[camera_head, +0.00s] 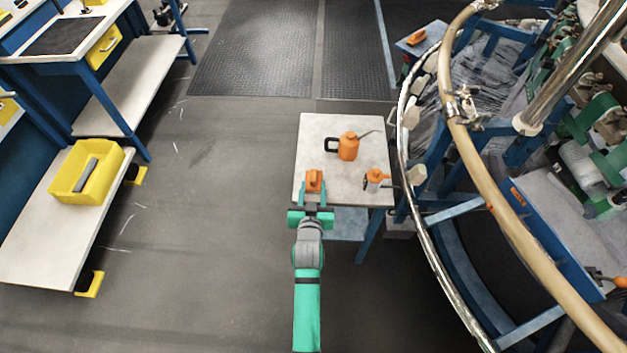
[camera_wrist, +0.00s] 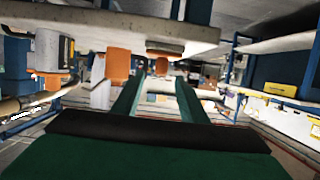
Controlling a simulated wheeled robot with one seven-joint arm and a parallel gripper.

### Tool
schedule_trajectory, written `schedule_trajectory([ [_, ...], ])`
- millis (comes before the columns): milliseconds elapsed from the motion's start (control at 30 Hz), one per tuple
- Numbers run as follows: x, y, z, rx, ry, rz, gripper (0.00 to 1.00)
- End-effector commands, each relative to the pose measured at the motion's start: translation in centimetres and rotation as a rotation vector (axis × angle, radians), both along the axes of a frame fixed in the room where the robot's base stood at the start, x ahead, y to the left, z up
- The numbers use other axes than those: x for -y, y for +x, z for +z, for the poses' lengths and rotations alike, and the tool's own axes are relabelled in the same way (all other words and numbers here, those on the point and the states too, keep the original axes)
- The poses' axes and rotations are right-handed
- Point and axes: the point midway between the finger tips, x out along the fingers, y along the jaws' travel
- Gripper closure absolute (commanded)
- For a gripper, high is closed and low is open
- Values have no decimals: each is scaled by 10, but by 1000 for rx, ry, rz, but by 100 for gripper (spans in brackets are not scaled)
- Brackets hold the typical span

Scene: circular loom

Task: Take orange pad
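The orange pad (camera_head: 314,180) rests near the front left edge of the small grey-topped table. In the wrist view, where the scene appears upside down, the orange pad (camera_wrist: 165,48) sits against the tabletop, beyond my fingertips. My gripper (camera_head: 312,189) is at the table's front edge, its two green fingers apart and pointing toward the pad. In the wrist view the gripper (camera_wrist: 160,80) is open, with nothing held between its fingers. The pad lines up roughly with the gap. Whether the fingers overlap its sides is unclear.
The loom's curved rail (camera_head: 408,125) runs close along the table's right side. A yellow bin (camera_head: 70,188) sits on a left bench. Floor left of the table is clear.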

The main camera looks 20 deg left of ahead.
Motion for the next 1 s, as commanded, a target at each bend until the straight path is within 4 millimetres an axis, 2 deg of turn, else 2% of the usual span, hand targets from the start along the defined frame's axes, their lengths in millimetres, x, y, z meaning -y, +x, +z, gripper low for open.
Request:
schedule_trajectory([
  [100, -3, 12, -4, 0, 0, 0, 61],
  [300, -7, 22, -7, -1, -1, 0, 61],
  [600, -18, 58, -17, 1, -1, 0, 61],
  [933, -20, 63, -20, 0, -1, 0, 61],
  [967, -20, 63, -20, 0, 0, 0, 66],
  [1000, -20, 63, -19, 0, 0, 0, 75],
])
